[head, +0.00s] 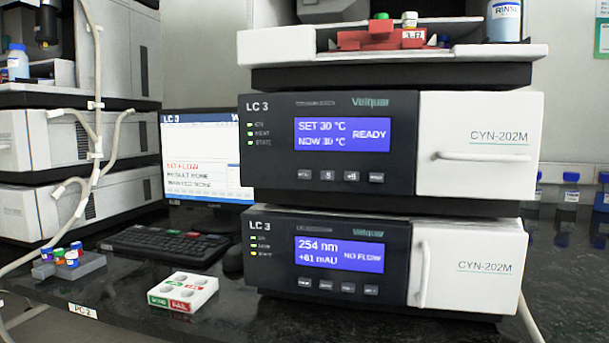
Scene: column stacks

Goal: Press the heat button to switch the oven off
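The oven (463,113) is the upper white and dark unit marked LC 3 and CYN-202M, with its door shut. Its blue display (342,135) reads SET 30 °C, NOW 30 °C and READY. The lights (250,133) left of the display are lit green, one of them labelled HEAT. A row of small grey buttons (327,175) sits under the display. Their labels are too blurred to tell which is the heat button. Neither of my grippers is in view.
Below the oven stands a detector (463,265) showing 254 nm and NO FLOW. A monitor (200,155), keyboard (165,243), white block (183,288) and grey vial rack (70,262) stand to the left. A tray (280,45) sits above. Bottles (569,190) stand at right.

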